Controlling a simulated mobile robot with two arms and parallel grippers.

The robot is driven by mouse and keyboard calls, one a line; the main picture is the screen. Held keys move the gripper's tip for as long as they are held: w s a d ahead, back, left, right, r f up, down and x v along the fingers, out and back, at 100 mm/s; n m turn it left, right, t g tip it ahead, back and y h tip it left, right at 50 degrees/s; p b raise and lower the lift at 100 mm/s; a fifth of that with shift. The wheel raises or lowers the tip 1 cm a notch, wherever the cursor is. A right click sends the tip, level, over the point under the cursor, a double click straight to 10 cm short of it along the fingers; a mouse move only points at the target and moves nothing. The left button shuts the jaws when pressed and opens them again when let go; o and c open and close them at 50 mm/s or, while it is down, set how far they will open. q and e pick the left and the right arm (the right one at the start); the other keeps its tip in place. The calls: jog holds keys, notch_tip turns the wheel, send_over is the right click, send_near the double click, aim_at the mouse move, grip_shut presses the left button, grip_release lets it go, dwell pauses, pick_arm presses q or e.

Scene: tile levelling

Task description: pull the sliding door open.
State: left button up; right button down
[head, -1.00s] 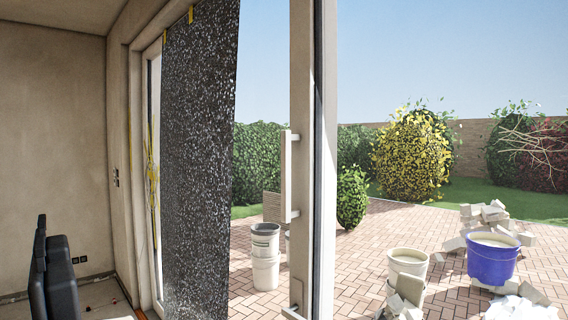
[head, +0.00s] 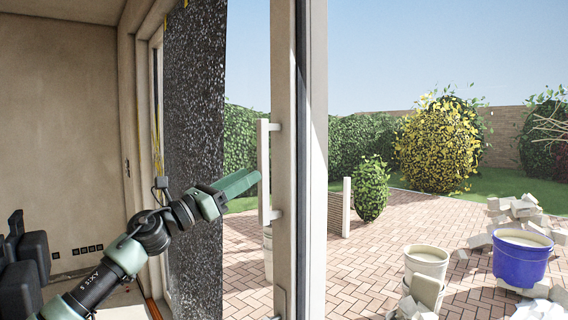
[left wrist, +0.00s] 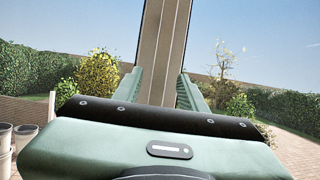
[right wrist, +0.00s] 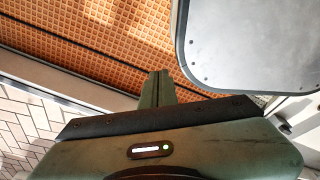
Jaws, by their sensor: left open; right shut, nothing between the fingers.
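The sliding door (head: 284,110) has a pale upright frame edge, standing near the middle of the head view. A pale vertical bar handle (head: 263,150) sits on it, held off by short brackets. My left gripper (head: 256,178) is open at the handle's lower half, its green fingers reaching it from the left. In the left wrist view, the pale upright (left wrist: 165,45) runs between the two spread fingers (left wrist: 158,84); I cannot tell whether they touch the handle. My right gripper (right wrist: 157,86) shows only in the right wrist view, shut and empty over an orange gridded floor mat (right wrist: 90,40).
A dark speckled panel (head: 196,130) hangs left of the handle, behind my left arm. Outside, a white bucket (head: 426,262), a blue bucket (head: 522,258) and rubble stand on brick paving (head: 390,225). A grey plate-like object (right wrist: 260,45) is near my right gripper.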

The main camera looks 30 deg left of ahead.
aim_at(259, 164)
pick_arm(q)
notch_tip(259, 164, up, 2)
jog(key=shift+p, duration=0.9)
jog(key=p+x, duration=0.2)
jog(key=shift+w+d+r, duration=0.1)
jog(key=shift+w+r, duration=0.1)
jog(key=shift+w, duration=0.05)
jog(key=shift+w+d+r+p, duration=0.1)
jog(key=shift+w+d+p, duration=0.2)
jog(key=shift+w, duration=0.3)
jog(key=shift+w+d+p, duration=0.15)
jog(key=shift+w+d, duration=0.1)
jog(key=shift+w, duration=0.4)
jog(key=shift+w+d, duration=0.1)
jog(key=shift+w, duration=0.15)
jog(key=shift+c, duration=0.6)
grip_shut()
pick_arm(e)
jog(key=s+a+r, duration=0.1)
jog(key=s+r, duration=0.3)
jog(key=r, duration=0.1)
